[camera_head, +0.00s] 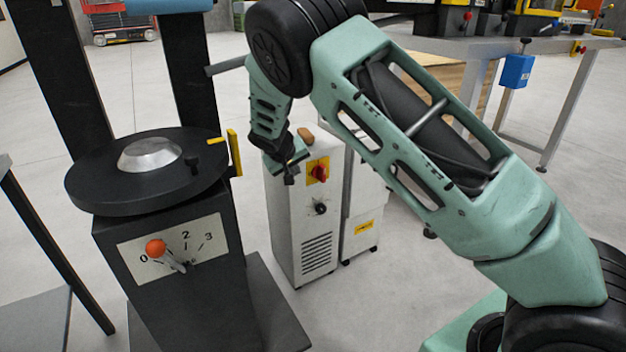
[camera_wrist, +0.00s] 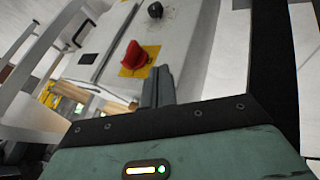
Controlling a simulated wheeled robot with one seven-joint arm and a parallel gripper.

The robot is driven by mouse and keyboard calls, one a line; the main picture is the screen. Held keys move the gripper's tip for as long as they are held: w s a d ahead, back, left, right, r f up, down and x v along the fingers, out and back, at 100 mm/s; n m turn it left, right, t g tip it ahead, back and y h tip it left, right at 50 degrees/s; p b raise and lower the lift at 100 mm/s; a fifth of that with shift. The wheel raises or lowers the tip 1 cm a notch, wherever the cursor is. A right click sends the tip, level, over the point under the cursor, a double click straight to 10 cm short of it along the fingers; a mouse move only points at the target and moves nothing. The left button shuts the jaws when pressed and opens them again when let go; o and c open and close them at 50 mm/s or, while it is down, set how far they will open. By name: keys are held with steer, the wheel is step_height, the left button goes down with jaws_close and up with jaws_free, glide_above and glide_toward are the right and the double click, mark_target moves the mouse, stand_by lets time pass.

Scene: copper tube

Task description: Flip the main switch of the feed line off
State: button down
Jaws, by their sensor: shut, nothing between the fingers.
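The red rotary switch (camera_head: 318,171) sits on a yellow plate on the upper front of a white cabinet (camera_head: 304,225). It also shows in the wrist view as a red handle (camera_wrist: 132,57) on the yellow plate. A black knob (camera_head: 320,207) is below it on the same face; this knob shows at the top of the wrist view (camera_wrist: 155,9). My gripper (camera_head: 289,180) is shut and empty, near the cabinet's upper left front. In the wrist view its fingers (camera_wrist: 158,80) lie just right of the red handle; I cannot tell whether they touch it.
A black machine (camera_head: 190,290) with a round turntable (camera_head: 110,185) and an orange-balled lever (camera_head: 156,249) on a numbered plate stands to the left. A second white cabinet (camera_head: 362,215) adjoins at right. A table (camera_head: 450,45) stands behind. Grey floor is open around the cabinets.

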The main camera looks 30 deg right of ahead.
mark_target(314, 178)
steer(key=b+x, duration=0.2)
steer(key=x, duration=0.8)
steer(key=shift+d+f, duration=0.2)
steer(key=shift+f, duration=0.05)
steer(key=shift+d+r, duration=0.25)
steer(key=shift+d, duration=0.9)
steer(key=shift+d+b, duration=0.3)
steer(key=shift+d, duration=0.3)
steer(key=shift+a+f+b, duration=0.1)
steer(key=shift+f+b, duration=0.05)
steer(key=shift+b, duration=0.15)
